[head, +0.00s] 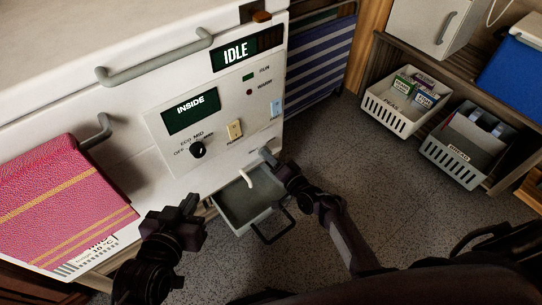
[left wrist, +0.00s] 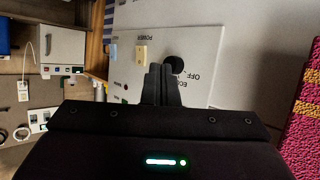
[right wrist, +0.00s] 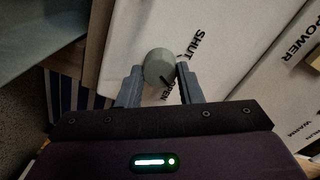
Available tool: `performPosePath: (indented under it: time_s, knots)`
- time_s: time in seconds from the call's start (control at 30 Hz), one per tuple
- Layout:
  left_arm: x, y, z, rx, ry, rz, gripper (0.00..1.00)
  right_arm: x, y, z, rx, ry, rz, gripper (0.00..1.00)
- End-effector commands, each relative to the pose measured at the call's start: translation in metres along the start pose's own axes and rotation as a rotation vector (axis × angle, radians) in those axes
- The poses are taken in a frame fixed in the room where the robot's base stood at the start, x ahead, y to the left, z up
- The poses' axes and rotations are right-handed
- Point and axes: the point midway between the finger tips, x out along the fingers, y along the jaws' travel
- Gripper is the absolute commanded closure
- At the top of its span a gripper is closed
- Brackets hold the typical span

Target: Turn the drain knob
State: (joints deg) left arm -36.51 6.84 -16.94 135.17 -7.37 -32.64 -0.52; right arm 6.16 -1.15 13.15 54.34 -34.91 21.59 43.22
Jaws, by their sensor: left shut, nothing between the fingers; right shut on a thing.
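The drain knob (right wrist: 159,68) is a round grey knob with a dark pointer line, on the white panel between the printed words SHUT and OPEN. My right gripper (right wrist: 160,85) is shut on it, with one finger on each side. In the head view my right gripper (head: 268,158) is at the lower right of the white appliance (head: 125,120), and it hides the knob there. A white spout (head: 247,177) sticks out just left of it. My left gripper (head: 188,204) is shut and empty in front of the panel; its closed fingers also show in the left wrist view (left wrist: 161,85).
A grey tray (head: 245,203) with a dark handle sits below the spout. A black mode knob (head: 198,150) and a beige power switch (head: 234,130) are on the panel. A pink towel (head: 65,200) hangs at the left. White baskets (head: 400,118) stand at the right; the floor between is clear.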

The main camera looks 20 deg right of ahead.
Motion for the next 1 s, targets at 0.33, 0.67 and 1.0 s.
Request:
performPosePath:
  time_s: [0.33, 0.67, 1.0]
  knots:
    - [-0.011, 0.005, 0.059, -0.011, -0.265, 0.010, 1.00, 0.000, 0.001, 0.000, 0.209, -0.008, 0.000, 0.90]
    - [-0.017, 0.007, 0.077, -0.014, -0.345, 0.014, 1.00, -0.001, 0.002, 0.000, 0.278, -0.010, 0.000, 0.90]
    - [-0.017, 0.007, 0.078, -0.014, -0.350, 0.014, 1.00, -0.001, 0.002, 0.000, 0.282, -0.010, 0.000, 0.90]
